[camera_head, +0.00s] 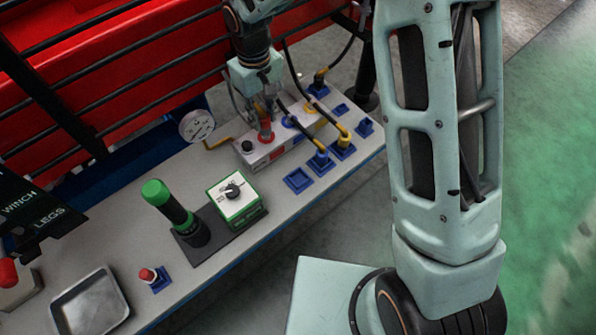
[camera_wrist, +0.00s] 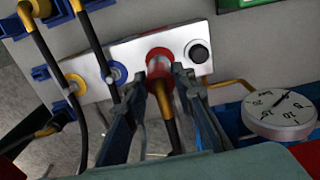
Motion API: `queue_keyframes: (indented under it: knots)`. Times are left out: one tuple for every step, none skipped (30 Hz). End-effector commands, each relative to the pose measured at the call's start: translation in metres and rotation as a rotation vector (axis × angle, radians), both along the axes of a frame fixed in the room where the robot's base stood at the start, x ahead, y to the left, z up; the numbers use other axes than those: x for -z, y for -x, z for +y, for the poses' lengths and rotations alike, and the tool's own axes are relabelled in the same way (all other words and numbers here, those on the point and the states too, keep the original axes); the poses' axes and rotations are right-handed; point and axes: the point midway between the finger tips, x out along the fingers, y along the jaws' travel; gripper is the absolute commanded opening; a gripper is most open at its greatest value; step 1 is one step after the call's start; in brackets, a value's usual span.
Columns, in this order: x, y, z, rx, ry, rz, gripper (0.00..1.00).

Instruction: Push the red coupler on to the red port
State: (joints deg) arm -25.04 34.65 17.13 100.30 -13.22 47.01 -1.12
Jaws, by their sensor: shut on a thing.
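My gripper (camera_head: 265,116) reaches down over the white port block (camera_head: 279,150) and is shut on the red coupler (camera_head: 266,127). In the wrist view my gripper's fingers (camera_wrist: 163,80) lie either side of the coupler (camera_wrist: 159,66), with its brown and black hose running back between them. The red port (camera_head: 266,139) is directly under the coupler and mostly hidden; its red ring (camera_wrist: 158,54) shows around the coupler's end. The two are in line and look in contact; I cannot tell how deep the coupler sits.
On the block, a black knob (camera_wrist: 198,52) is beside the red port, with blue (camera_wrist: 117,73) and yellow (camera_wrist: 73,84) ports opposite. A gauge (camera_head: 197,125) on a yellow pipe is close by. Yellow-ended cables, a green-handled lever (camera_head: 165,203) and a selector box (camera_head: 236,196) stand along the bench.

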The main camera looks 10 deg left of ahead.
Motion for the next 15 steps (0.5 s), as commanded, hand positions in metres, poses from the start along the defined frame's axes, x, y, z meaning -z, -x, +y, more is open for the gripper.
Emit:
queue_keyframes:
  knots:
    - [0.002,0.0,0.0,0.0,0.0,0.0,0.0]
    - [0.003,0.0,0.0,0.0,0.0,0.0,0.0]
    - [0.003,0.0,0.0,0.0,0.0,0.0,0.0]
    - [0.004,0.0,0.0,0.0,0.0,0.0,0.0]
    - [0.005,0.0,0.0,0.0,0.0,0.0,0.0]
    - [0.006,0.0,0.0,0.0,0.0,0.0,0.0]
    - [0.006,0.0,0.0,0.0,0.0,0.0,0.0]
    - [0.007,0.0,0.0,0.0,0.0,0.0,0.0]
    - [0.008,0.0,0.0,0.0,0.0,0.0,0.0]
    - [0.008,0.0,0.0,0.0,0.0,0.0,0.0]
    - [0.009,0.0,0.0,0.0,0.0,0.0,0.0]
    - [0.01,0.0,0.0,0.0,0.0,0.0,0.0]
    - [0.011,0.0,0.0,0.0,0.0,0.0,0.0]
    - [0.011,0.0,0.0,0.0,0.0,0.0,0.0]
    - [0.012,0.0,0.0,0.0,0.0,0.0,0.0]
